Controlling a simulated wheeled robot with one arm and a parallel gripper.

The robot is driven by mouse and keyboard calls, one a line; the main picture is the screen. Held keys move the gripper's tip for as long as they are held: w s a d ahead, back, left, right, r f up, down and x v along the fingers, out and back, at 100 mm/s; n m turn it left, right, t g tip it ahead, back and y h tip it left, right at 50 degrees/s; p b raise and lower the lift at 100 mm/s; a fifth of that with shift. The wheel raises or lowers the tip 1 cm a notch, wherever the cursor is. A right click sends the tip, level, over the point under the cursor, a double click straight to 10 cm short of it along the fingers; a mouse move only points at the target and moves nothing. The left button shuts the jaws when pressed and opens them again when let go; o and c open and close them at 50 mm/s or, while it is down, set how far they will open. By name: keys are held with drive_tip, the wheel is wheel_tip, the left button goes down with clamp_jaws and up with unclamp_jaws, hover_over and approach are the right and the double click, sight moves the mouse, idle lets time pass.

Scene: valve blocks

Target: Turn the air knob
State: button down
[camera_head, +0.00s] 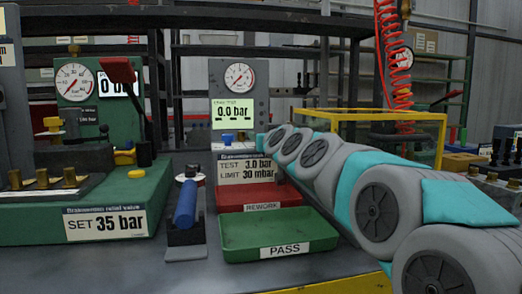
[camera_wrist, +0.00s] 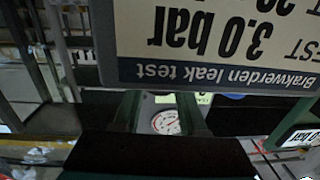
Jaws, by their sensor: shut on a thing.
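The leak test unit (camera_head: 255,107) stands at the middle back, with a dial gauge and a display reading 0.0 bar. A small blue knob (camera_head: 227,138) sits below the display. My arm reaches in from the right, and its end is close to the unit, just right of the blue knob. In the wrist view, my gripper (camera_wrist: 161,97) has its two fingers pointing up behind the test label plate (camera_wrist: 215,72), with the gauge (camera_wrist: 166,122) between them.
A red rework tray (camera_head: 245,196) and a green pass tray (camera_head: 235,236) lie below the unit. A blue-handled tool (camera_head: 186,203) stands left of them. A green station (camera_head: 70,225) marked 35 bar fills the left. A yellow frame (camera_head: 375,116) stands right, behind my arm.

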drive_tip(key=shift+r+y+b, duration=0.1)
drive_tip(key=shift+y+b, duration=0.2)
drive_tip(key=shift+c, duration=2.2)
unclamp_jaws()
drive_tip(key=v, duration=0.7)
drive_tip(key=shift+s, duration=0.2)
drive_tip(key=shift+d+r, duration=0.1)
